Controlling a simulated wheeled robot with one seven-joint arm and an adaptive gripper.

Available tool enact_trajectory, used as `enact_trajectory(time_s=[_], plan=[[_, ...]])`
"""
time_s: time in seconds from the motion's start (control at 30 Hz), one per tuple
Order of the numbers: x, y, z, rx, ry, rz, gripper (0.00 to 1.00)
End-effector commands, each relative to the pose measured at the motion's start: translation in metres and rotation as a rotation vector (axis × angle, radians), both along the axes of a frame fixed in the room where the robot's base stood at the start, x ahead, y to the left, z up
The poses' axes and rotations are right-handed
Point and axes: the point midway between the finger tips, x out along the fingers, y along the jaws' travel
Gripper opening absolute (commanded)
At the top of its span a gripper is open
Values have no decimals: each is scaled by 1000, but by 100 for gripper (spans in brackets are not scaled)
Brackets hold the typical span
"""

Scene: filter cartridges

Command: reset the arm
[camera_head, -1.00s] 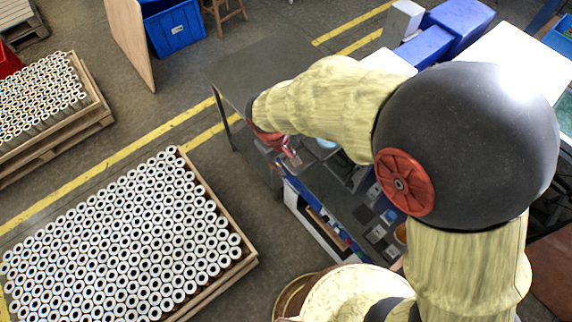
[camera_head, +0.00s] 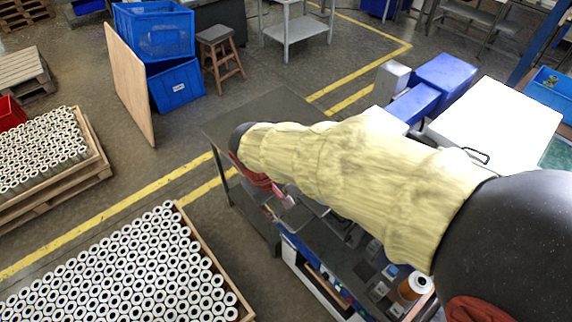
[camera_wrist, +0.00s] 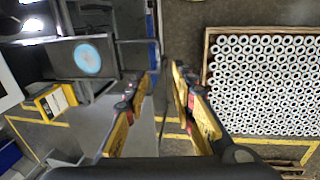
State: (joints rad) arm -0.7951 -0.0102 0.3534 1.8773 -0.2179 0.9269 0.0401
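My arm reaches from the lower right of the head view toward the dark table (camera_head: 265,115). My gripper (camera_head: 284,200) shows only partly there, below the end of my yellowish forearm and above the edge of the workbench. In the wrist view my gripper (camera_wrist: 160,78) has its two yellow-padded fingers apart with a gap between them. I see nothing held in the gap; floor and table edge show through it.
A crate of white cartridges (camera_head: 120,270) stands at lower left, also on the right in the wrist view (camera_wrist: 262,80). Blue bins (camera_head: 175,85), a wooden board (camera_head: 130,85) and a stool (camera_head: 217,50) stand behind. An orange-and-white cartridge (camera_head: 414,286) is on the workbench.

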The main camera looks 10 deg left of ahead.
Motion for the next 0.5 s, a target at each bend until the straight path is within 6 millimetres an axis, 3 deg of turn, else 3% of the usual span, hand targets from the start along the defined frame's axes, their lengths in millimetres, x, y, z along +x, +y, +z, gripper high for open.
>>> enact_trajectory(time_s=[0.27,0.37,0.5], plan=[[-8,-3,-7,-1,19,0,26],[-27,-15,-12,-2,49,-10,26],[-42,-53,-8,53,47,-91,26]])
